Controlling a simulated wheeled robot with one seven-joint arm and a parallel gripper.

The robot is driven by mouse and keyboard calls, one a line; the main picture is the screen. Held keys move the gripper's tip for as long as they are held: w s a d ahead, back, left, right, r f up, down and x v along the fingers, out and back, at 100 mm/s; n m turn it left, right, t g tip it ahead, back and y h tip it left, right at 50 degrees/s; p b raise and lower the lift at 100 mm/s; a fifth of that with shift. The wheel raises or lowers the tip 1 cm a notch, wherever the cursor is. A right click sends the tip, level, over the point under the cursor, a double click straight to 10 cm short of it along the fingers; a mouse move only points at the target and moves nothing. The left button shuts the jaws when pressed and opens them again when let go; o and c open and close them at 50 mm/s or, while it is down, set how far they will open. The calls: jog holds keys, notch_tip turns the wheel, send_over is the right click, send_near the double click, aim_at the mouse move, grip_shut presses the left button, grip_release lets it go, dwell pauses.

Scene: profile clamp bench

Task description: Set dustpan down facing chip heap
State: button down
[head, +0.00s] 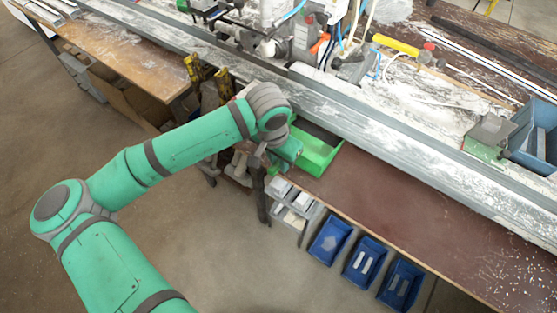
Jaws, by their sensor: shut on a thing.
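The green dustpan (318,152) is at the left end of the brown bench top, just in front of the long grey rail. Its open tray shows, with a dark inside. My gripper (277,163) is at the dustpan's left side, shut on it; the fingers and the grip itself are mostly hidden behind my wrist. I cannot tell whether the dustpan touches the bench top. White chips (515,268) lie scattered on the brown bench top at the far right; a clear heap is hard to make out.
The long grey rail (400,155) runs along the bench. Clamps and hoses stand behind it, with white dust around them. The brown bench top (400,195) is clear right of the dustpan. Blue bins (330,240) hang below its front edge. A blue crate (535,130) stands right.

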jog(key=shift+c, duration=0.6)
grip_release()
jog(key=s+a+r, duration=0.3)
jog(key=s+a, duration=0.3)
jog(key=s, duration=0.3)
jog(key=shift+a+r, duration=0.25)
dwell(0.9)
dwell(0.5)
